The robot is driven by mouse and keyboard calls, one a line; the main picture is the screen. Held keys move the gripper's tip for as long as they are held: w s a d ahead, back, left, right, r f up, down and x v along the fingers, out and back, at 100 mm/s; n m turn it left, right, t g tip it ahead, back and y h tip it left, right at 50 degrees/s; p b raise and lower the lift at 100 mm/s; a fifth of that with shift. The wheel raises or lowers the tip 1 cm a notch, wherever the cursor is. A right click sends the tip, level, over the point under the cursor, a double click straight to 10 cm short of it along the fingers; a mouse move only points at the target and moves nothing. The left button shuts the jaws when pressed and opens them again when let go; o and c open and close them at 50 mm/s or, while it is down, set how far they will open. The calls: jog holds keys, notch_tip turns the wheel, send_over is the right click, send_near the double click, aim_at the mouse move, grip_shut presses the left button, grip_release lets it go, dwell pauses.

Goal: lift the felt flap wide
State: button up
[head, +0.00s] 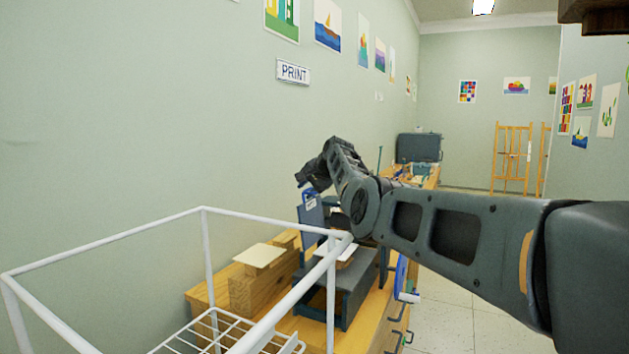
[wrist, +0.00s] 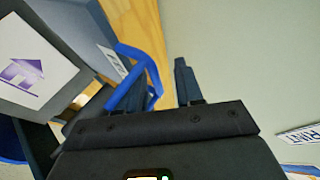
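What looks like the flap is a blue-grey panel (head: 311,213) standing upright on the grey press on the bench. It carries a white label and a blue loop handle (wrist: 127,85). In the wrist view the panel (wrist: 78,28) is at the upper left. My gripper (wrist: 155,78) is close to the handle, with its fingers apart. The handle passes by the left finger and partly hides it; the right finger stands clear of it. I cannot tell whether they touch. In the head view my gripper (head: 308,182) is at the panel's top.
A white card with a purple house print (wrist: 32,65) lies on the press (head: 352,285). A wooden block with a pale board (head: 259,255) stands left of it. A white wire rack (head: 205,212) is in front. The wall is close at the left; the floor at the right is open.

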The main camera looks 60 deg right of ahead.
jog(key=v, duration=0.6)
jog(key=shift+b, duration=0.35)
jog(key=shift+a+r, duration=0.1)
jog(key=shift+a, duration=0.05)
dwell(0.3)
